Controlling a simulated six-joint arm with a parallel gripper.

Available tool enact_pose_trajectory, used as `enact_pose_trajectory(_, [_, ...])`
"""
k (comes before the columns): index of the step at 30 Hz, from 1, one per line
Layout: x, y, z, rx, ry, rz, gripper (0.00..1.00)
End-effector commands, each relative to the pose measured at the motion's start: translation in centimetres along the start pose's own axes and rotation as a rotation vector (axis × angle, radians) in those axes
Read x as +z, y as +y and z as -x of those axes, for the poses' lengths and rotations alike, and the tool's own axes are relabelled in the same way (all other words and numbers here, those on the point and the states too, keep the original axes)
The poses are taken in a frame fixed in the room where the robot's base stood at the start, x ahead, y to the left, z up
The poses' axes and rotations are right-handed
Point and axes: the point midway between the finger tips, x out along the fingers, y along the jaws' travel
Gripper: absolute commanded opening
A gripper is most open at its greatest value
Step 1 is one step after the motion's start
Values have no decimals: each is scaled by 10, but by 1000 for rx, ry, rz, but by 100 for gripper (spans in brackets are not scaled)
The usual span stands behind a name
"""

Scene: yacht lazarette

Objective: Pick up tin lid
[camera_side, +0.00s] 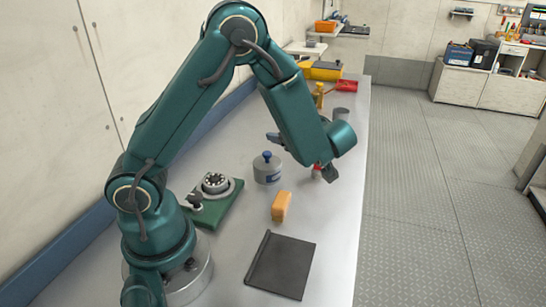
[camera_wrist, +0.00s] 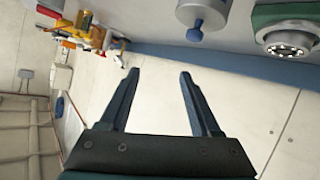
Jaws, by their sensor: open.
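The tin lid (camera_side: 266,159) is grey with a blue knob and sits on a short grey tin (camera_side: 267,175) in the middle of the bench. In the wrist view the lid (camera_wrist: 201,12) shows at the top edge, partly cut off, its knob towards the fingers. My gripper (camera_wrist: 154,73) is open and empty, its two dark fingers spread in front of the pale wall. In the side view the gripper is mostly hidden by my forearm; a dark fingertip (camera_side: 273,137) shows above and behind the tin, apart from the lid.
A green-based device (camera_side: 214,196) with a round bolted flange stands left of the tin. An orange block (camera_side: 281,206) and a dark flat plate (camera_side: 281,265) lie nearer. A grey cup (camera_side: 341,114), a yellow bottle (camera_side: 318,95) and a red tray (camera_side: 346,86) stand farther back.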

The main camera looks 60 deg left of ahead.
Motion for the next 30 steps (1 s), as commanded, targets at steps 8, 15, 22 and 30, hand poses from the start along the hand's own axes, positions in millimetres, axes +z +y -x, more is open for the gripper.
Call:
enact_pose_trajectory(8, [42,-37,-11,-111,84,-182,64])
enact_pose_trajectory(15, [45,-40,-26,-109,89,-204,64])
enact_pose_trajectory(22, [42,-42,-52,-108,88,-203,64])
enact_pose_trajectory(30, [42,-43,-62,-104,86,-204,64])
